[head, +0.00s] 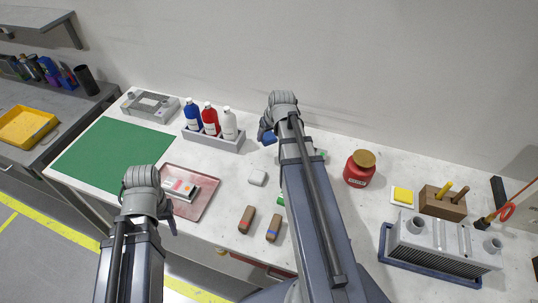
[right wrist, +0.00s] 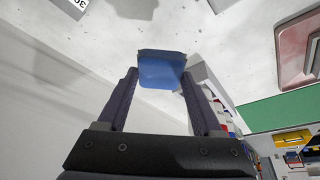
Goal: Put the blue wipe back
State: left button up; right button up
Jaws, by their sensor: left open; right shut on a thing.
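The blue wipe (right wrist: 162,70) is between the two fingertips of my right gripper (right wrist: 160,84), which is shut on it. In the head view the wipe (head: 269,138) shows as a small blue patch at my right gripper (head: 266,131), behind the white block and right of the bottle rack. My right arm hides part of the table there. My left gripper (head: 170,222) is open and empty near the front edge of the red tray.
A green mat (head: 112,155), red tray (head: 197,208), white block (head: 257,177) and two brown blocks (head: 246,220) lie around. A red jar (head: 359,173) and finned grey box (head: 440,242) stand to the right.

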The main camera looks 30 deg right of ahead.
notch_tip(320, 180, down, 6)
jog(key=b, duration=0.4)
jog(key=shift+r+b, duration=0.25)
jog(key=shift+b, duration=0.1)
notch_tip(320, 180, down, 4)
jog(key=b, duration=0.3)
jog(key=shift+r+b, duration=0.2)
jog(key=shift+b, duration=0.15)
jog(key=shift+f, duration=0.2)
jog(key=o, duration=1.2)
jog(key=shift+r, duration=0.15)
jog(key=p+v, duration=1.1)
jog(key=v, duration=0.1)
